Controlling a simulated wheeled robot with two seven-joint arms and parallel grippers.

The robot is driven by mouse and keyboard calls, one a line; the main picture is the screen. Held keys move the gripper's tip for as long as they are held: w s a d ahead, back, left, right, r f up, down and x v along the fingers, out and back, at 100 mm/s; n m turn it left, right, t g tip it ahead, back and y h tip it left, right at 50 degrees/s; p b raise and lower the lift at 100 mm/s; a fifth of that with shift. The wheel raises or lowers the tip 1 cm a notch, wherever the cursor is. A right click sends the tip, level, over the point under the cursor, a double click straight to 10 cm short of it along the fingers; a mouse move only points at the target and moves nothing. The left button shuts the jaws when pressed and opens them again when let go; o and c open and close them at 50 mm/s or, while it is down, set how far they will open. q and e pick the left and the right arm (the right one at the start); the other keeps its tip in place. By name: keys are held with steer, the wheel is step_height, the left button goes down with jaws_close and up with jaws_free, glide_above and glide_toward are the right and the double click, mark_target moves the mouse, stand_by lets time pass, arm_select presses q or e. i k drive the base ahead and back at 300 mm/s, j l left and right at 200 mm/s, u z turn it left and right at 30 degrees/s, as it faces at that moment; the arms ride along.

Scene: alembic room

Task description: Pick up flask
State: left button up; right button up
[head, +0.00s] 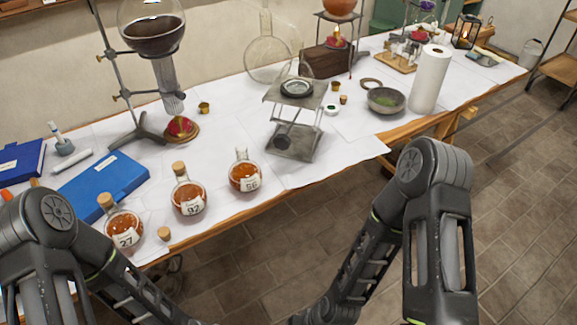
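Three small round flasks of orange-brown liquid stand along the table's near edge. The flask labelled 27 (124,237) is at the left with a cork in its neck. The flask labelled 92 (188,197) is in the middle, also corked. The third flask (245,177) is to the right, with an open neck and a label that is hard to read. A loose cork (163,233) lies between the flasks 27 and 92, near the edge. Both my arms reach down past the bottom of the picture. Neither gripper shows.
The paper-covered table (225,125) also holds a blue book (104,185), a lab jack (294,120), a stand with a dark-filled flask (155,35), a grey bowl (386,101) and a paper roll (430,80). The tiled floor in front shows open space.

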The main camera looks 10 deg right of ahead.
mark_target(244, 176)
steer(key=k+l+z, duration=0.1)
steer(key=l+z, duration=0.15)
steer(key=l, duration=0.5)
steer(key=l+z, duration=0.25)
steer(key=l, duration=0.5)
